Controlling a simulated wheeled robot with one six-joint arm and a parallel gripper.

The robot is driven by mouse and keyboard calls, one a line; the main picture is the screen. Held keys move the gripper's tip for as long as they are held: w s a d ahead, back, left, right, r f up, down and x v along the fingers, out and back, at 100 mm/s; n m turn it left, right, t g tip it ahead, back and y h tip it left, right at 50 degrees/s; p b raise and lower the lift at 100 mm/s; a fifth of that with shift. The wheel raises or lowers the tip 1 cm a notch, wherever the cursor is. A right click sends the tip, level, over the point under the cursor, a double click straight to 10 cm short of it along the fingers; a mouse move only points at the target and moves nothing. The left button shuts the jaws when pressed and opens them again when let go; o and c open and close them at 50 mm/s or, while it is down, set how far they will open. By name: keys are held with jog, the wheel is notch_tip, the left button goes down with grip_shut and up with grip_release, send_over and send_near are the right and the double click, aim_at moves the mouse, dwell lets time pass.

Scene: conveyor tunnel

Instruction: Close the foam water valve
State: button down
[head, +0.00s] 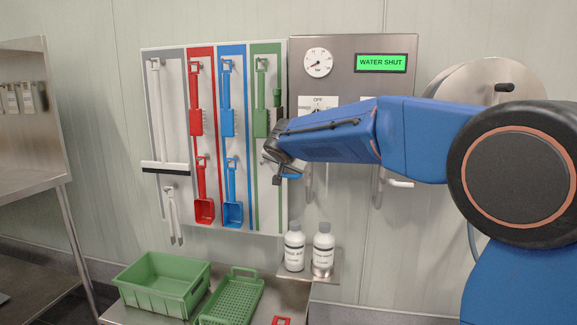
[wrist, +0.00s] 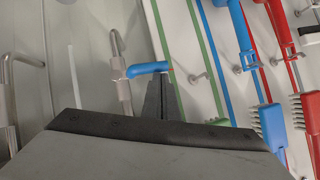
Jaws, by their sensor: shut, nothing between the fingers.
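A blue lever handle (wrist: 148,69) sits on a metal pipe with a valve body (wrist: 121,82) in the wrist view. The lever lies crosswise to the pipe. The green display (head: 381,63) on the steel panel reads "WATER SHUT". My arm hides much of the panel.
A tool board (head: 178,60) with red, blue and green brushes and scoops hangs left of the panel. A white-tipped lever (head: 401,184) is on a pipe at right. Two white bottles (head: 294,248) stand on a shelf. Green crates (head: 162,283) are below.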

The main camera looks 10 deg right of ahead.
jog(key=shift+a+f+n+g+h, duration=0.25)
jog(key=shift+f+n+g+h, duration=0.05)
jog(key=shift+f+h, duration=0.1)
dwell(0.4)
jog(key=s+a+r, duration=0.3)
jog(key=s+r, duration=0.5)
jog(key=r, duration=0.1)
jog(key=shift+s+r, duration=0.3)
